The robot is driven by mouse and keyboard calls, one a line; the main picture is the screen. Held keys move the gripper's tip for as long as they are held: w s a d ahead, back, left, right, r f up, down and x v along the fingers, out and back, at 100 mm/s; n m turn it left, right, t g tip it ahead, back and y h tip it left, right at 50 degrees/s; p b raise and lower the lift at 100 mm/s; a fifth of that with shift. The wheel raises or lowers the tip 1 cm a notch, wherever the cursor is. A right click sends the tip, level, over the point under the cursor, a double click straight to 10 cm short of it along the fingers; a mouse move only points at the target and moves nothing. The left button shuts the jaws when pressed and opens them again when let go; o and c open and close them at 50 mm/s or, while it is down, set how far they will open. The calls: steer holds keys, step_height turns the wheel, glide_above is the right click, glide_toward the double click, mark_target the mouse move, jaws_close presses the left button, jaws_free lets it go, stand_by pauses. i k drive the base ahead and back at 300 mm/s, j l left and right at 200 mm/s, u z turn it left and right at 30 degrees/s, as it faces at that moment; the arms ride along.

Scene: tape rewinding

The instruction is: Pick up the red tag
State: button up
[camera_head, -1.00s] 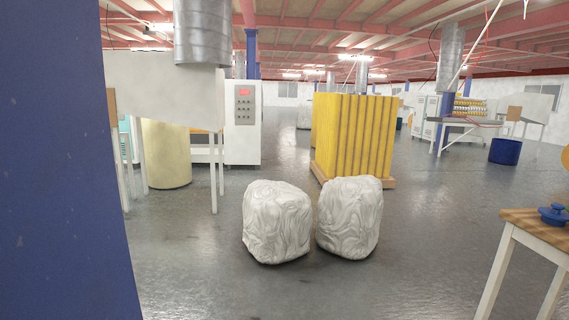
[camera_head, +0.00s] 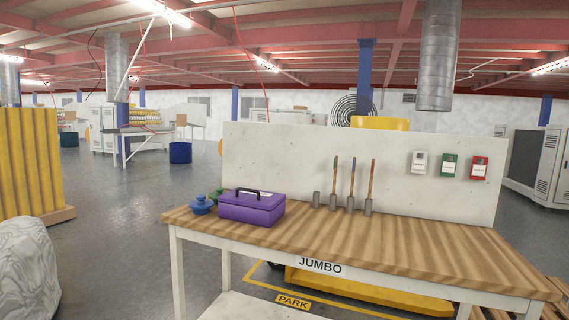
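A red tag (camera_head: 479,167) with a white label hangs on the right part of the white backboard (camera_head: 270,150) behind the wooden-topped workbench (camera_head: 400,240). A green tag (camera_head: 449,166) hangs just left of it, and a white tag (camera_head: 419,163) hangs left of the green one. The red tag is well ahead of me and to the right, with nothing in front of it. My gripper does not show in the view, so its state is hidden.
A purple toolbox (camera_head: 252,207) and a blue object (camera_head: 202,204) sit on the bench's left end. Several upright tools (camera_head: 351,190) stand before the backboard. A yellow pallet jack (camera_head: 365,291) lies under the bench. Wrapped bale (camera_head: 25,270) at lower left; open floor between (camera_head: 110,215).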

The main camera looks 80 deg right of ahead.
mark_target(478, 172)
steer(key=z, duration=3.55)
steer(key=i+l, duration=0.2)
